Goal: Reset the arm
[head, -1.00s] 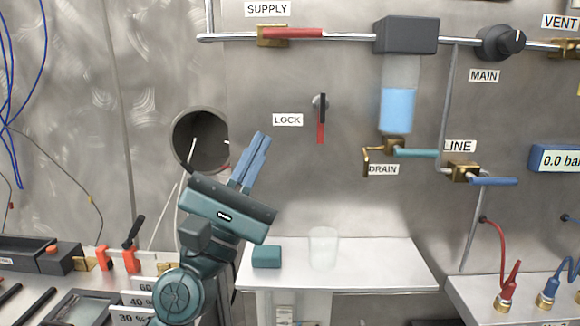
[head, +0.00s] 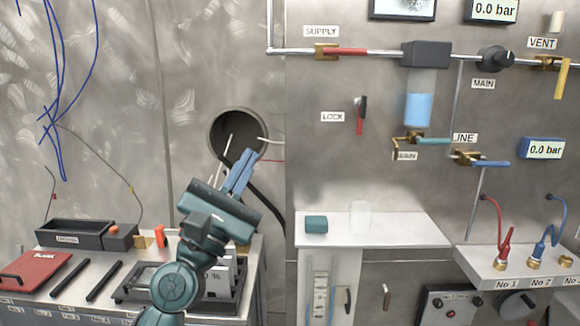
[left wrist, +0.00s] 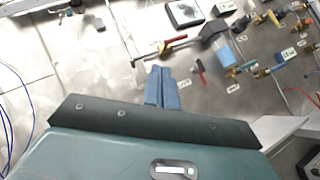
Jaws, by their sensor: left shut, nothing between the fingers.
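My left gripper (head: 240,172) is raised in front of the steel wall, just below and right of the round hole (head: 237,133). Its two blue fingers lie side by side, shut, with nothing between them. In the left wrist view the shut fingers (left wrist: 162,88) point up toward the wall fittings. The rest of my left arm comes up from the bottom of the head view. My right gripper is not in view.
A white shelf (head: 400,229) to the right bears a teal block (head: 316,224) and a clear cup (head: 361,217). A bench with a black tray (head: 75,233) and a red case (head: 30,272) is at left. Cables hang from the hole. Valves and pipes line the wall at right.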

